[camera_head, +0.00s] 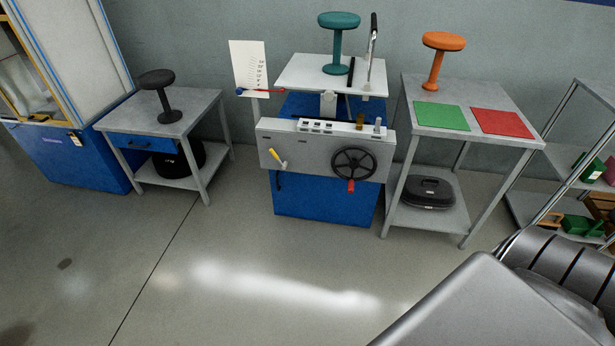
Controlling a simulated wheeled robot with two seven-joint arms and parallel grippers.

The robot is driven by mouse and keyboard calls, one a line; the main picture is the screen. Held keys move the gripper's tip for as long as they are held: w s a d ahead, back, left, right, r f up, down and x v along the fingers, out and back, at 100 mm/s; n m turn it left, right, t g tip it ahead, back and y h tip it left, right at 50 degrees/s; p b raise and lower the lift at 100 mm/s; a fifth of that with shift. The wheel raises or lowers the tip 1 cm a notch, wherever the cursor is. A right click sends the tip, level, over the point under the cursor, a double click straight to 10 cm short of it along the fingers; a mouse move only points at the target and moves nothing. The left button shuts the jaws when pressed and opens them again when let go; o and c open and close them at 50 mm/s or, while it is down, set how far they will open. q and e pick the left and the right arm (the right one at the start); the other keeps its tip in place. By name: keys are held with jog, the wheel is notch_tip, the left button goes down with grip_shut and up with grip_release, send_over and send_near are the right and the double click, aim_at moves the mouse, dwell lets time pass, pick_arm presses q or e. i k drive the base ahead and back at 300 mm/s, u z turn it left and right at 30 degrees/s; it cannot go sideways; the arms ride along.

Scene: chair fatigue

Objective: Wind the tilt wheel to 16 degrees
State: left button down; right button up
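The tilt wheel, likely the dark handwheel (354,163) with a red handle (351,186) at its bottom, is on the front panel (310,160) of a blue-based machine. A white card with a printed scale (249,66) stands at the machine's left, with a red-and-blue pointer (262,92) near its lower edge. The scale's figures are too small to read. A white platform (300,75) on top carries a teal stool (337,42), with a metal lever or clamp (371,45) beside it. A yellow-handled crank (276,157) is left on the panel. Neither gripper shows.
A table at right (407,88) holds an orange stool (440,58), a green mat (441,115) and a red mat (502,123). A table at left (115,122) holds a black stool (160,94). Shelving (540,208) stands far right. Floor before the machine is clear.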

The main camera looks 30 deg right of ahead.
aim_at(354, 163)
jog(key=u, duration=0.25)
jog(key=i, duration=0.7)
jog(key=z, duration=0.5)
jog(key=i, duration=0.5)
jog(key=z, duration=0.55)
